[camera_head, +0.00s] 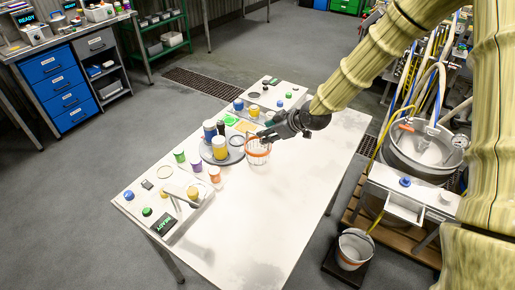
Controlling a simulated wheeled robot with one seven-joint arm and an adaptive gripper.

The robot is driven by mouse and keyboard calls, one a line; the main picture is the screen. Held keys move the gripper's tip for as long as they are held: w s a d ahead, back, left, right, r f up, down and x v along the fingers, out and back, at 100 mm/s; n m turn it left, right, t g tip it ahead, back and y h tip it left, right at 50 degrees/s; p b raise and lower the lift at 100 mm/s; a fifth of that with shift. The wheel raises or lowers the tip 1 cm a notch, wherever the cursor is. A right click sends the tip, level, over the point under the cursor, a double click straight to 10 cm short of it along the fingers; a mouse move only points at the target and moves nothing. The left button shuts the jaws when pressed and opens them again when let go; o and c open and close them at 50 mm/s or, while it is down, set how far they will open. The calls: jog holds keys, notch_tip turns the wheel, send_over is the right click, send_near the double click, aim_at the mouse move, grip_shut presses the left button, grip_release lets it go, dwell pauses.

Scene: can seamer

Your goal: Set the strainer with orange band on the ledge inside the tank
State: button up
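The strainer with orange band (257,158) is a small pale mesh basket right of the round dark tray, near the table's middle. My gripper (266,136) reaches in from the right, with its fingertips at the strainer's upper rim. The fingers are too small to tell whether they are shut on the rim or only beside it. I also cannot tell whether the strainer rests on the table or hangs just above it. The tank (398,162) is an open round metal vessel at the right. Its inner ledge cannot be made out clearly.
The white table (275,220) is clear at its front and right. The dark tray (207,158) holds yellow and blue cans. Small cups and two control boxes stand nearby. A bucket (354,251) stands on the floor below the tank. Hoses and a pipe hang over the tank.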

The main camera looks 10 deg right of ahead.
jog(key=shift+w+r+p+x, duration=0.1)
jog(key=shift+p+x, duration=0.65)
jog(key=shift+x, duration=0.65)
jog(key=shift+w+r+p+x, duration=0.15)
jog(key=shift+p+x, duration=0.55)
jog(key=shift+x, duration=0.75)
jog(key=shift+p+x, duration=0.6)
jog(key=shift+x, duration=0.85)
jog(key=shift+s+d+f, duration=0.1)
jog(key=shift+f, duration=0.05)
grip_shut()
